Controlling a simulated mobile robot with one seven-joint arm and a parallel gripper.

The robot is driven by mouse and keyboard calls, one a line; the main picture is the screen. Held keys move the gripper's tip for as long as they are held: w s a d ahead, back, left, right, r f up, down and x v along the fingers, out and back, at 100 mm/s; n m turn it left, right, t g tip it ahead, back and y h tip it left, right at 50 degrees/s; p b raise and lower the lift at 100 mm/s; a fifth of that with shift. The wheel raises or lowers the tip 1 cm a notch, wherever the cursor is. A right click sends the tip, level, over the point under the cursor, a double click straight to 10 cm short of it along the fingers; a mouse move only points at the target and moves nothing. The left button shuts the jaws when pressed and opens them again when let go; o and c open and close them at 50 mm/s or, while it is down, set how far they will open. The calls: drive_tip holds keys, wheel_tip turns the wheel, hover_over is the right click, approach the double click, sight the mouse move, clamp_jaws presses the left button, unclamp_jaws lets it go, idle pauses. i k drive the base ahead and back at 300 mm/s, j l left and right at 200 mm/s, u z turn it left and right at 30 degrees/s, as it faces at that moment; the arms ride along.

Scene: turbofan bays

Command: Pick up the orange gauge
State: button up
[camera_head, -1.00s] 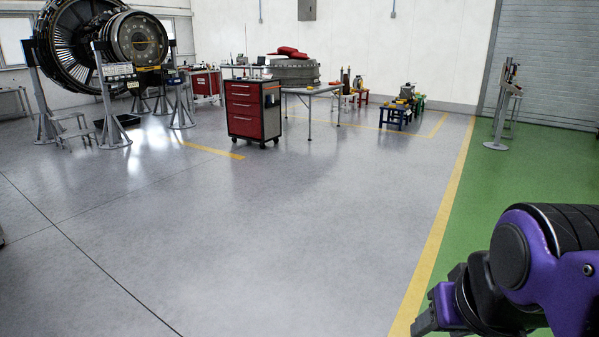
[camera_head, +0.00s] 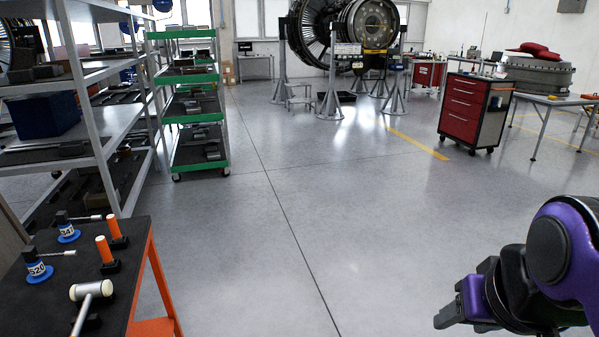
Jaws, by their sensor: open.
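Two upright orange cylinders stand in small black bases on the dark-topped bench at lower left, a farther one (camera_head: 114,228) and a nearer one (camera_head: 106,250). I cannot tell whether either of these is the orange gauge; no dial shows on them. My gripper (camera_head: 447,312) is at the lower right, over the open floor and well apart from the bench. It is open, and I see nothing held in it.
The bench (camera_head: 58,242) has orange legs and also holds two blue-based bottles (camera_head: 40,272) and a white-headed mallet (camera_head: 92,291). Grey shelving (camera_head: 107,150) and a green-shelved trolley (camera_head: 226,150) stand behind it. A red tool cabinet (camera_head: 464,107) is at right. The central floor is clear.

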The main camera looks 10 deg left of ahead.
sight(102, 243)
drive_tip(key=i+u, duration=0.35)
drive_tip(key=i+j+u, duration=0.1)
drive_tip(key=u, duration=0.25)
drive_tip(key=i+u, duration=0.65)
drive_tip(key=u, duration=0.2)
drive_tip(key=i+l+u, duration=0.25)
drive_tip(key=u, duration=0.2)
drive_tip(key=i+l+u, duration=0.25)
drive_tip(key=u, duration=0.25)
drive_tip(key=i+l+u, duration=0.15)
drive_tip(key=l+u, duration=0.3)
drive_tip(key=j, duration=0.1)
